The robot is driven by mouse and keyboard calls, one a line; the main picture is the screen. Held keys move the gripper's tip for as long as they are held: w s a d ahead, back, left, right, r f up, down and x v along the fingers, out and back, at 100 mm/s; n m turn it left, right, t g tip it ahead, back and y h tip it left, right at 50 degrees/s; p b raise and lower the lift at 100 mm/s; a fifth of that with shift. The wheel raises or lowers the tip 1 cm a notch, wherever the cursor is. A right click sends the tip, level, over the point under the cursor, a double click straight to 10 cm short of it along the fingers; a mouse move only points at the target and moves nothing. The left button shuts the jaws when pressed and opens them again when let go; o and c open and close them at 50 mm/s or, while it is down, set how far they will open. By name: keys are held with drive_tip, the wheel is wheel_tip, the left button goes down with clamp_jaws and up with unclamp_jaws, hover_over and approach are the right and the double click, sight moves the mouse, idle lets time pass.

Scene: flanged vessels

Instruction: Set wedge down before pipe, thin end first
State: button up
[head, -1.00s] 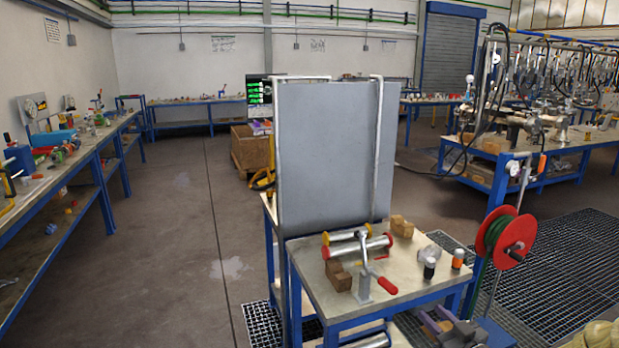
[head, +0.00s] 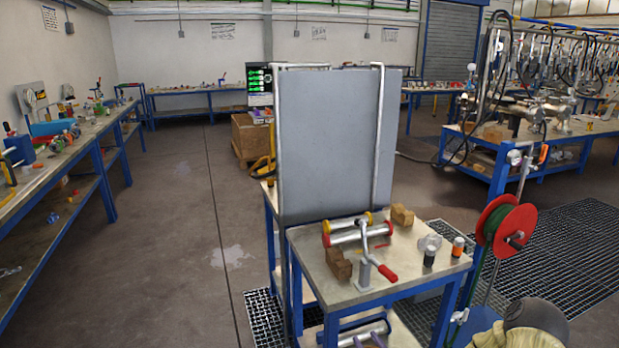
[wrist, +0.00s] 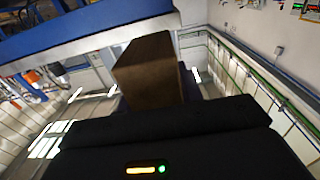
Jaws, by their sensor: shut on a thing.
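My gripper (wrist: 152,88) is shut on a brown wooden block, the wedge (wrist: 145,72), in the wrist view. The dark gripper body fills the lower part, and a bit of a purple finger shows beside the block. The block's thin end cannot be made out. In the head view my gripper is not clearly seen. A silver pipe (head: 357,236) with red ends lies on the small table (head: 312,258), in front of a similar one with yellow ends (head: 347,224). A wooden block (head: 338,264) sits at its left front and another (head: 402,215) at the back right.
A grey upright panel (head: 335,145) stands behind the pipes. A crank with a red handle (head: 387,273) stands in front of them. Small jars (head: 429,256) and a red reel (head: 500,228) are to the right. Another cylinder (head: 365,333) is below the table. Floor at left is clear.

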drive_tip(key=shift+s+d+r+p, duration=0.1)
drive_tip(key=shift+s+r+p, duration=0.05)
drive_tip(key=shift+p, duration=0.8)
drive_tip(key=p, duration=0.2)
drive_tip(key=s+m+h+p, duration=0.1)
drive_tip(key=shift+s+d+t+p, duration=0.2)
drive_tip(key=shift+d+t+p, duration=0.05)
drive_tip(key=shift+t+p, duration=0.1)
drive_tip(key=s+h+p, duration=0.1)
drive_tip(key=p, duration=0.1)
drive_tip(key=s+m+h+p, duration=0.1)
drive_tip(key=p, duration=0.1)
drive_tip(key=shift+f, duration=0.25)
drive_tip(key=s+h+p, duration=0.1)
drive_tip(key=s+f+m+h+p, duration=0.1)
drive_tip(key=p, duration=0.1)
drive_tip(key=shift+s+a, duration=0.2)
drive_tip(key=shift+s, duration=0.15)
drive_tip(key=shift+a, duration=0.1)
idle(0.5)
